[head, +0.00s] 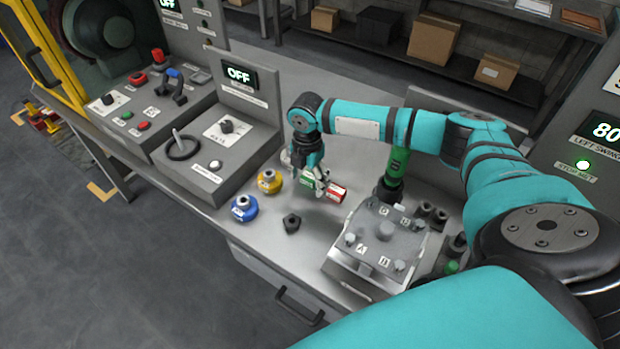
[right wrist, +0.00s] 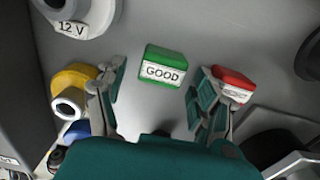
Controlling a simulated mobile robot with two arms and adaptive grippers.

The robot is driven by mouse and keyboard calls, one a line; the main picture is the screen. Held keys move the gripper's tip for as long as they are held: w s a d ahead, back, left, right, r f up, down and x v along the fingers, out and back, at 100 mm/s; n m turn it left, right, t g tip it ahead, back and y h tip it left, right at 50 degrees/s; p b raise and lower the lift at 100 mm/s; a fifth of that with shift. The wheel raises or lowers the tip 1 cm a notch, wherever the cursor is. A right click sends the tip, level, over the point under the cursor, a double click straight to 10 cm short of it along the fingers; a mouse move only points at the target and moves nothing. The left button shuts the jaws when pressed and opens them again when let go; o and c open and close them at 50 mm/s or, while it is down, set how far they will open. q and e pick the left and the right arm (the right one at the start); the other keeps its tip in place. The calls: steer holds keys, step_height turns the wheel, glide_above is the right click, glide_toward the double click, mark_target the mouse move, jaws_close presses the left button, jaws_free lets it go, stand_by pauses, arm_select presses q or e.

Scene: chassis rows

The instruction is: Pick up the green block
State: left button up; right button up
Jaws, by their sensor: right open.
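The green block (right wrist: 165,66), labelled GOOD, lies on the grey bench top, ahead of and between the spread fingers of my right gripper (right wrist: 155,97) in the right wrist view. In the head view the green block (head: 306,181) is partly hidden behind the fingers of my right gripper (head: 312,179), which points down at it. The right gripper is open and holds nothing. A red block (right wrist: 232,84) lies just beside its right finger, and the red block also shows in the head view (head: 338,192). My left gripper is not in view.
A yellow-collared part (head: 269,181) and a blue one (head: 244,208) stand left of the gripper, the yellow close to its left finger. A dark knob (head: 291,223) lies in front. A grey fixture with pegs (head: 350,268) stands to the right. Control boxes (head: 237,130) stand behind left.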

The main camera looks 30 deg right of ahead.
mark_target(307, 179)
steer(key=c, duration=1.2)
step_height(307, 179, up, 10)
steer(key=s+a+r+m, duration=0.2)
steer(key=s+a+m, duration=0.4)
steer(key=m, duration=0.5)
steer(key=s+a+r+m, duration=0.2)
steer(key=s+a+m, duration=0.4)
steer(key=m, duration=0.5)
steer(key=shift+s+a+r+b, duration=0.25)
steer(key=shift+s+b, duration=0.15)
steer(key=shift+s, duration=0.7)
